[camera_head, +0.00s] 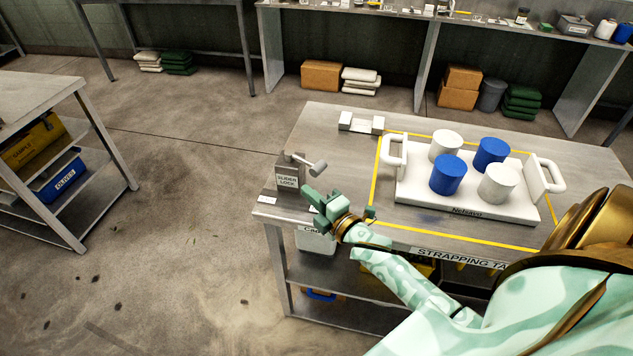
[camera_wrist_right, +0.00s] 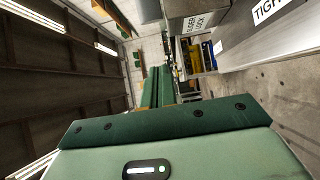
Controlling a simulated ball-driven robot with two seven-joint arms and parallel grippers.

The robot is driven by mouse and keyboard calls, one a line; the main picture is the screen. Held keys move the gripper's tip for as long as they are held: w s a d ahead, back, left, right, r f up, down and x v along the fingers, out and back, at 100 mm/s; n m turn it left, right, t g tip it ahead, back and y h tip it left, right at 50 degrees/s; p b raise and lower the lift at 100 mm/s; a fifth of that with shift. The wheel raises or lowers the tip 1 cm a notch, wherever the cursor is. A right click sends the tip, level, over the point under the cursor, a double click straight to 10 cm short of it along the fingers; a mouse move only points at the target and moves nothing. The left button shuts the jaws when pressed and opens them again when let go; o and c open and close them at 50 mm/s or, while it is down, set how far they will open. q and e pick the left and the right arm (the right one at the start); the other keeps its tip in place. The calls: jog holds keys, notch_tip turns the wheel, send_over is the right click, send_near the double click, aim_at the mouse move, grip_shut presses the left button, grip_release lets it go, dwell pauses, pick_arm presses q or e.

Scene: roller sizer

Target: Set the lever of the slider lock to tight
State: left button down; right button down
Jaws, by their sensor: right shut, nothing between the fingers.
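The slider lock (camera_head: 288,172) is a grey box with a white name label, standing at the left end of the table. Its lever (camera_head: 318,167) reaches from the top of the box toward the right and ends in a pale grey knob. My right gripper (camera_head: 310,196) is shut and empty, just in front of and below the lever, apart from it as far as I can see. In the right wrist view its green fingers (camera_wrist_right: 155,88) are together, with the lock box (camera_wrist_right: 190,22) beyond. A label reading "TIGH", cut by the frame edge (camera_wrist_right: 271,9), shows there. My left gripper is out of view.
On the strapping table (camera_head: 336,148), a white tray (camera_head: 412,196) with two handles holds blue and white cylinders inside a yellow outline. A small white-ended block (camera_head: 361,123) lies behind the lock. A white label (camera_head: 267,199) lies at the table's left edge.

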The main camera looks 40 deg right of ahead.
aim_at(320, 173)
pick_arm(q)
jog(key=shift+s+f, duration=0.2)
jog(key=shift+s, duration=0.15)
pick_arm(e)
jog(key=shift+w+d, duration=0.75)
jog(key=shift+d, duration=0.2)
jog(key=shift+w+d, duration=0.7)
jog(key=shift+d, duration=0.2)
jog(key=shift+d, duration=0.1)
jog(key=d+n+y+b, duration=0.1)
jog(key=d, duration=0.1)
jog(key=shift+w+d+y, duration=0.15)
jog(key=shift+d+y, duration=0.25)
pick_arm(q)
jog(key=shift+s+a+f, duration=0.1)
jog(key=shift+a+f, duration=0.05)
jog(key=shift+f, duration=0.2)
